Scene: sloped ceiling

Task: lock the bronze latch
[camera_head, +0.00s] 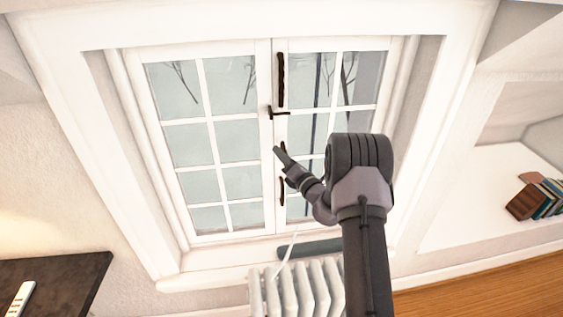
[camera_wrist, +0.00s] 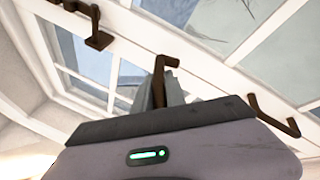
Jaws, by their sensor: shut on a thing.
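A white window carries dark bronze fittings on its middle stile. In the head view a cranked bronze latch lever (camera_head: 278,112) sits halfway up, just above my gripper (camera_head: 279,151). The wrist view shows my gripper (camera_wrist: 161,95) with its grey fingers closed around a bronze hooked piece (camera_wrist: 162,66). The bend of that piece sticks out beyond the fingertips; its lower part is hidden between them. I cannot tell for sure which fitting in the head view this piece is.
A bronze L-shaped fitting (camera_wrist: 275,118) shows right of my gripper. A white radiator (camera_head: 300,287) stands below; books (camera_head: 535,198) lie right.

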